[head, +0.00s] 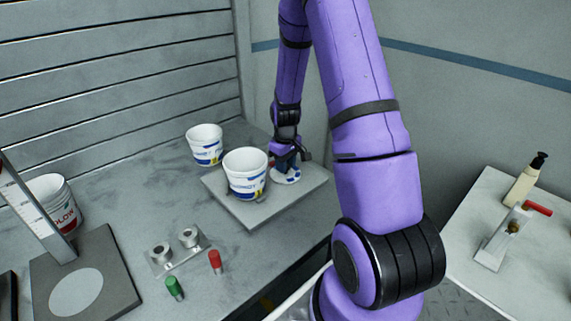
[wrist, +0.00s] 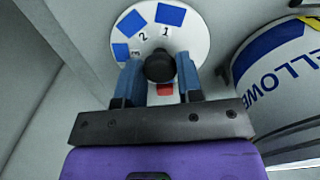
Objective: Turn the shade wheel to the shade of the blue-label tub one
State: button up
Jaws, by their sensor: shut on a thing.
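The shade wheel (wrist: 196,34) is a white disc with blue patches by the numbers 1, 2 and 3 in the wrist view. A red patch (wrist: 165,90) shows below its black knob (wrist: 160,66); I cannot tell whether it is on the disc. My gripper (wrist: 160,78) is shut on the knob, one blue finger at each side. In the head view the wheel (head: 288,178) is partly hidden under my gripper (head: 284,160). A white tub (head: 246,172) with a blue and yellow label stands left of it; its lettering shows large in the wrist view (wrist: 283,70).
The tub and wheel sit on a grey plate (head: 251,217). Another tub (head: 205,144) stands behind. A red-lettered tub (head: 52,196) is at left. A two-hole metal block (head: 178,252), green cylinder (head: 174,288) and red cylinder (head: 215,261) lie in front. A bottle (head: 524,182) stands right.

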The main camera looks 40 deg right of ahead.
jog(key=shift+m, duration=0.3)
jog(key=o, duration=0.9)
notch_tip(320, 180, up, 11)
jog(key=shift+f, duration=0.1)
dwell(0.5)
